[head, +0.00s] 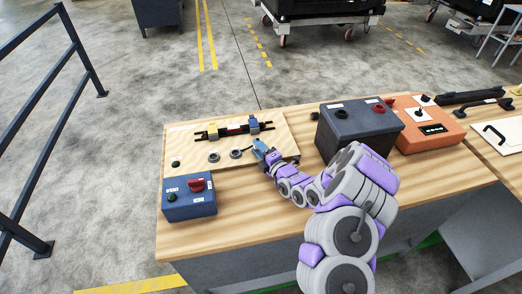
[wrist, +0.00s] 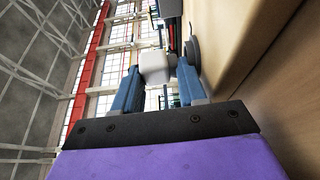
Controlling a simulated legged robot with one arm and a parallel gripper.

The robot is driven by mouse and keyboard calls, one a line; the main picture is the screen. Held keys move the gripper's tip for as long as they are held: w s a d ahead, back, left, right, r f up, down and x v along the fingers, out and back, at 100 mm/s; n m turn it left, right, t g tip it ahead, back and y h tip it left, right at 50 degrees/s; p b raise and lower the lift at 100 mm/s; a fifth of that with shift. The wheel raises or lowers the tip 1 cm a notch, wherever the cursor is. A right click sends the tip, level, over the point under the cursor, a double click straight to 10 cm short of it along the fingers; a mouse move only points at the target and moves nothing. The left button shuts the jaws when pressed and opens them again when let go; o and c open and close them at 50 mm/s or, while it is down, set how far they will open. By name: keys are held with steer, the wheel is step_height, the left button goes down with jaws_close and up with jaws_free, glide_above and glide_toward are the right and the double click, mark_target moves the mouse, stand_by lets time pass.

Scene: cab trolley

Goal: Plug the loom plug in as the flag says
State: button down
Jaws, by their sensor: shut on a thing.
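My gripper (head: 259,147) is at the front right of a pale wooden board (head: 190,174) on the bench. In the wrist view its two blue fingers are shut on a pale, boxy block (wrist: 154,67), which I take to be the loom plug. In the head view the gripper hides that block. Behind the gripper, a dark bar (head: 232,130) on the board carries a yellow-grey block (head: 212,131) and a blue-and-yellow block (head: 253,124). Round dark sockets (head: 214,156) (head: 236,154) sit left of the gripper. I cannot make out the flag.
A blue box (head: 189,198) with a red switch stands front left. A dark box (head: 357,130) stands right of the board, with an orange box (head: 430,128) beyond it. My arm crosses the bench's front right. Bare bench (head: 245,212) lies in front of the board.

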steer(key=shift+s+d+f+g+h, duration=0.1)
steer(key=shift+s+f+g+h, duration=0.1)
steer(key=shift+f, duration=0.6)
steer(key=shift+s+d+f+g+h, duration=0.1)
steer(key=shift+s+f+g, duration=0.1)
steer(key=shift+f, duration=0.6)
steer(key=c, duration=1.9)
jaws_free()
steer(key=shift+w+a+r+p, duration=0.1)
steer(key=shift+w+r+p, duration=0.25)
steer(key=shift+r, duration=0.5)
steer(key=shift+w+a+r+p, duration=0.1)
steer(key=shift+w+r+p, duration=0.25)
steer(key=shift+r, duration=0.5)
steer(key=shift+w+r+p, duration=0.3)
steer(key=shift+w+r, duration=0.05)
steer(key=shift+r, duration=0.5)
steer(key=shift+o, duration=0.2)
steer(key=shift+s+r, duration=0.1)
steer(key=shift+s, duration=0.05)
steer(key=shift+r, duration=0.3)
steer(key=s+d+r+m+t+h, duration=0.1)
steer(key=s+d+r+m+h, duration=0.1)
steer(key=d+r, duration=0.7)
steer(key=s+d+r+m+t+h, duration=0.2)
steer(key=d+r+h, duration=0.1)
steer(key=d+r, duration=0.6)
step_height(320, 180, up, 4)
steer(key=shift+d+r, duration=0.15)
steer(key=shift+r, duration=0.1)
